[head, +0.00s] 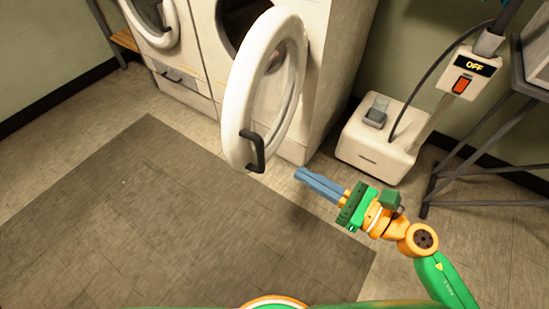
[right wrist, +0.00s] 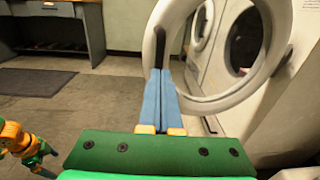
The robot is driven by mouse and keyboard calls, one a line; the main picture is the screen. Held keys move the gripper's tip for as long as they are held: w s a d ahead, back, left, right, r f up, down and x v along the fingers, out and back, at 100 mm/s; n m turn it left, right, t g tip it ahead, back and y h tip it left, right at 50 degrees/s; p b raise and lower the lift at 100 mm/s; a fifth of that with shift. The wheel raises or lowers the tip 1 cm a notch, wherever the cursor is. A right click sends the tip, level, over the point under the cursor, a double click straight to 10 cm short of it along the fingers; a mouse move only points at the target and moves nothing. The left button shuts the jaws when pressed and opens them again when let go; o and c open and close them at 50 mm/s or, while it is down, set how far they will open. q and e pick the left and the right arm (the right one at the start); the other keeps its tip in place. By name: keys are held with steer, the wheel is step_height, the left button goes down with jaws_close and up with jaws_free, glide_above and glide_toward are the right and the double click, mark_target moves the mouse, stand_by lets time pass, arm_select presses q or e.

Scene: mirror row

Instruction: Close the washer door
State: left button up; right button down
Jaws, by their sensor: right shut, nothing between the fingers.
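The washer door (head: 238,95) is a white ring with a glass middle. It stands swung open, well out from the white washer (head: 322,85), whose dark drum opening shows behind it. A black handle (head: 256,152) is on the door's near, lower rim. My right gripper (head: 298,175) is shut and empty, its blue fingers pointing left, just right of the handle in the head view. In the right wrist view the fingertips (right wrist: 161,72) overlap the lower end of the handle (right wrist: 159,45); I cannot tell whether they touch.
A second washer (head: 178,50) stands at the left. A low white box (head: 375,142) with a post and red switch (head: 462,85) is on the right, beside a dark metal-legged table (head: 480,160). A grey mat (head: 160,220) covers the open floor in front.

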mark_target(263, 151)
steer(key=p+x, duration=0.1)
steer(key=x, duration=0.6)
steer(key=shift+w+a+r+p, duration=0.1)
steer(key=shift+w+a+p, duration=0.1)
steer(key=shift+p, duration=0.1)
arm_select(q)
steer(key=s+d+r, duration=0.2)
steer(key=shift+s+g, duration=0.3)
steer(key=shift+s, duration=0.05)
arm_select(e)
steer(key=shift+w+a, duration=0.1)
steer(key=shift+a, duration=0.15)
arm_select(q)
steer(key=shift+w, duration=0.15)
